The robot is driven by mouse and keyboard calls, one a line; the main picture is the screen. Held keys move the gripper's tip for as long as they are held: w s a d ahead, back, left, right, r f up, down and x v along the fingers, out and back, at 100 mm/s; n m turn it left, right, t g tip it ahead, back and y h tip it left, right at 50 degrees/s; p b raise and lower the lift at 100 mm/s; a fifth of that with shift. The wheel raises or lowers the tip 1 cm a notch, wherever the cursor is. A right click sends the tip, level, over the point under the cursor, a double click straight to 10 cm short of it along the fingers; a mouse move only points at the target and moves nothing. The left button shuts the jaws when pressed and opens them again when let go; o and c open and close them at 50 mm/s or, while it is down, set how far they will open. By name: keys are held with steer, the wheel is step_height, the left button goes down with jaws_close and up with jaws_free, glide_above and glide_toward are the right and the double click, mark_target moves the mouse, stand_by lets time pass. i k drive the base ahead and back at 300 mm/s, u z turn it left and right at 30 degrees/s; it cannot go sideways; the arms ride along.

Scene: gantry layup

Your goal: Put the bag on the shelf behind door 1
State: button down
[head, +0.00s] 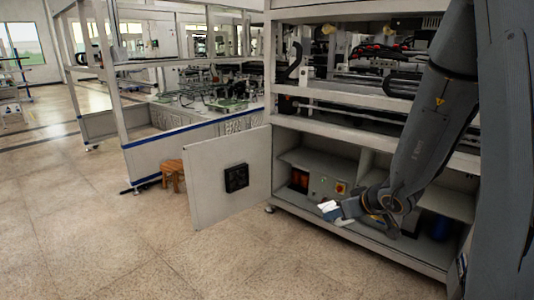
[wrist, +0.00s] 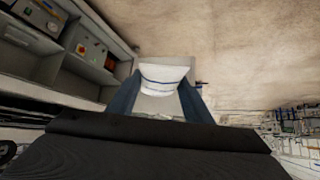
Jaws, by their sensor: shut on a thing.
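My gripper (head: 337,211) is shut on a small white bag (head: 327,206), in front of the lower cabinet opening. In the wrist view the bag (wrist: 163,77), white with dark blue stripes, sits between the two blue-grey fingers of my gripper (wrist: 165,88). A white door (head: 230,180) with a black vent stands swung open to the left of the cabinet. No door number is legible. Inside the opening is a pale shelf (head: 320,162); my arm hides part of the right side. The cabinet inside also shows at upper left in the wrist view.
A control box (head: 329,187) with a red-and-yellow switch stands on the cabinet floor. A wooden stool (head: 173,176) is behind the door. The floor in front is clear.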

mark_target(329, 169)
steer(key=u, duration=0.05)
steer(key=i, duration=2.55)
steer(key=u, duration=0.15)
